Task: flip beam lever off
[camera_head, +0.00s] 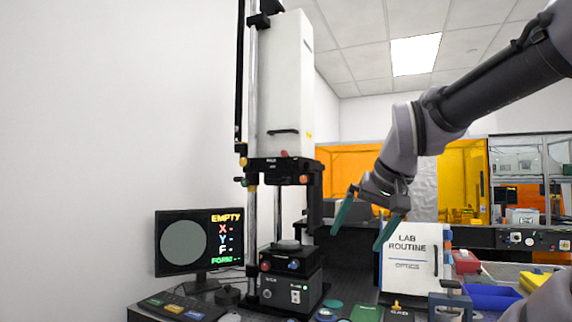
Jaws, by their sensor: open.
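The interferometer (286,95) is a tall white housing on a black column frame at the left centre, with a black base (290,282) below. The base front carries a red knob, a blue knob and a small pale switch plate (296,295). I cannot tell for sure which part is the beam lever; it is too small to make out. My gripper (356,241) has two green fingers, spread apart and empty, pointing down. In the picture it is right of the interferometer base and higher than it, apart from it.
A monitor (184,242) reading "EMPTY" stands left of the base, with a keypad (184,306) in front. A white "LAB ROUTINE" board (408,262) stands right, near my gripper. Blue bins (490,296) and a small clamp-like frame are at the lower right.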

